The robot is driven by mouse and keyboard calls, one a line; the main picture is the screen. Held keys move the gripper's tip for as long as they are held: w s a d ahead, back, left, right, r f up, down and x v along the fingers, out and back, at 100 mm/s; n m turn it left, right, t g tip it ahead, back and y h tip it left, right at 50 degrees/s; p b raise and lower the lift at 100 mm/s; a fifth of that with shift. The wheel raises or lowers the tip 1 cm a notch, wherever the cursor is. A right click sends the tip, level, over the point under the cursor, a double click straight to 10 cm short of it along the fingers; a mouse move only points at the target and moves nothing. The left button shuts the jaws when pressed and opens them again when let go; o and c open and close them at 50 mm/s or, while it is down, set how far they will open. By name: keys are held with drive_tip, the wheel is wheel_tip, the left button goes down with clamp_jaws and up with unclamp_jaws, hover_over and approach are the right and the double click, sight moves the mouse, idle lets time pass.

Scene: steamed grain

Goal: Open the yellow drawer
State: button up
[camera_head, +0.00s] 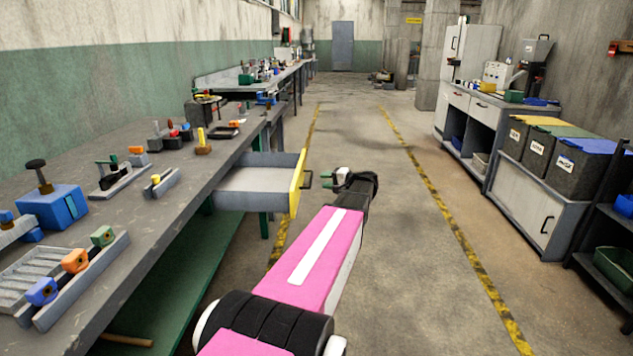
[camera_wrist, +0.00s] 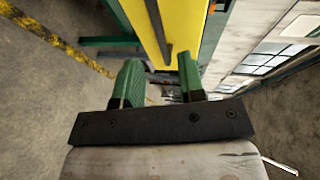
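The yellow drawer (camera_head: 297,184) stands pulled out from the workbench on the left, its yellow front towards the aisle and its pale inside showing. Its dark handle (camera_head: 309,180) sticks out from the front. My gripper (camera_head: 328,180) is just to the right of the handle, with a small gap showing between them. In the wrist view, my gripper's green fingers (camera_wrist: 159,78) are apart with nothing held. The yellow front (camera_wrist: 185,30) and the dark handle (camera_wrist: 157,28) lie beyond the fingertips, the handle lined up between them.
The workbench (camera_head: 150,215) runs along the left wall with tools and fixtures on it. The floor aisle (camera_head: 400,260) between the yellow-black lines is clear. Bins (camera_head: 585,170) and cabinets stand along the right.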

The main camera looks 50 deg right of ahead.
drive_tip(key=shift+v, duration=1.6)
